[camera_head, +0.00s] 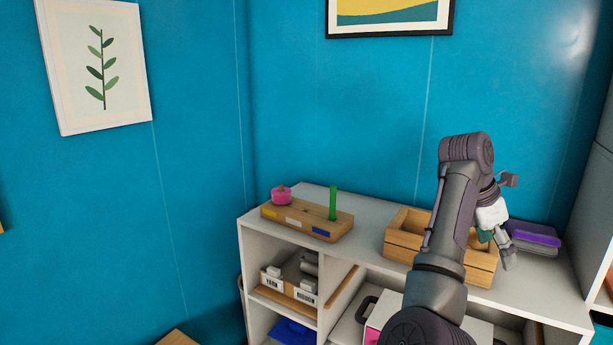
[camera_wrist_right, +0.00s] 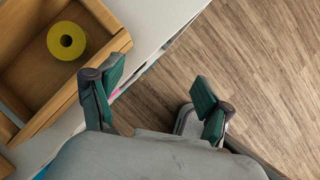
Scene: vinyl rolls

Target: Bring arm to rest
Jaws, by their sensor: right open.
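My right arm reaches up and over the shelf top in the head view. Its gripper (camera_head: 497,243) hangs at the right end of the open wooden crate (camera_head: 483,272). In the right wrist view the gripper (camera_wrist_right: 156,92) is open, with nothing between its green-padded fingers. There, the crate (camera_wrist_right: 105,22) lies to the left of the fingers and holds a yellow vinyl roll (camera_wrist_right: 54,46). A wooden stand (camera_head: 305,220) on the shelf top carries a pink roll (camera_head: 281,198) and an upright green post or roll (camera_head: 332,204). My left gripper is out of view.
Purple and grey folded items (camera_head: 533,236) lie right of the crate. The white shelf unit (camera_head: 376,217) has cubbies with a labelled box (camera_head: 290,285) and a blue item (camera_head: 293,332). The wood floor (camera_wrist_right: 255,60) beyond the shelf edge is clear in the wrist view.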

